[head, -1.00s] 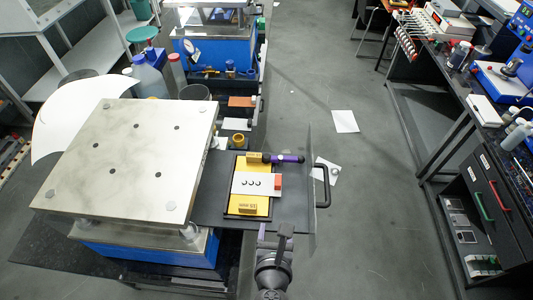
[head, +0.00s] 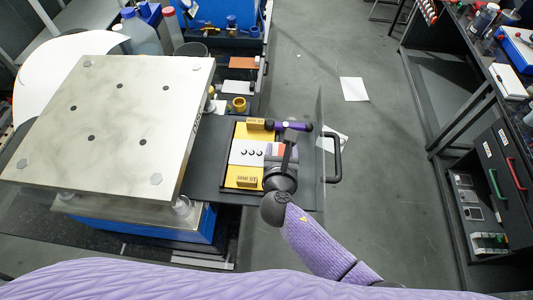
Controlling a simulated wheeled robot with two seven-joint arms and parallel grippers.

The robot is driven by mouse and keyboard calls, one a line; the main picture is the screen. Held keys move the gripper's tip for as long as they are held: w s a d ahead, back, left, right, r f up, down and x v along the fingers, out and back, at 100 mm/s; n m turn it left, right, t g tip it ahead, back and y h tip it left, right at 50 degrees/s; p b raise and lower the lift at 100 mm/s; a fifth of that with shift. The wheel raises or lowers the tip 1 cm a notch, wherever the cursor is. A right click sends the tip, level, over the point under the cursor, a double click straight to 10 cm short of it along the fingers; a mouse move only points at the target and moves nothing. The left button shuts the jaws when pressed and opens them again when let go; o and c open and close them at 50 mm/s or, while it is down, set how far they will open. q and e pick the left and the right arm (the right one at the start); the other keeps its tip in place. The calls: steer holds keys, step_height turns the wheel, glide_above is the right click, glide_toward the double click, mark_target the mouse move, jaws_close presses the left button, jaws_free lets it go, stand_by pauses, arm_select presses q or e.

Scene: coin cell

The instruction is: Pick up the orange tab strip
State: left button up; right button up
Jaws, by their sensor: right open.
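The orange tab strip is a white card with dark numerals (head: 246,152) and an orange tab at its right end. It lies across a yellow plate (head: 257,135) on the dark tray. My right gripper (head: 287,146) is open, above the right edge of the plate and over the orange end of the strip. The gripper partly hides that end. I cannot tell whether its fingers touch the strip. My left gripper is not in view.
Yellow blocks (head: 246,182) sit at the front and back of the plate. A large metal plate (head: 110,120) stands to the left. A black handle (head: 337,157) is at the right edge.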

jaws_close()
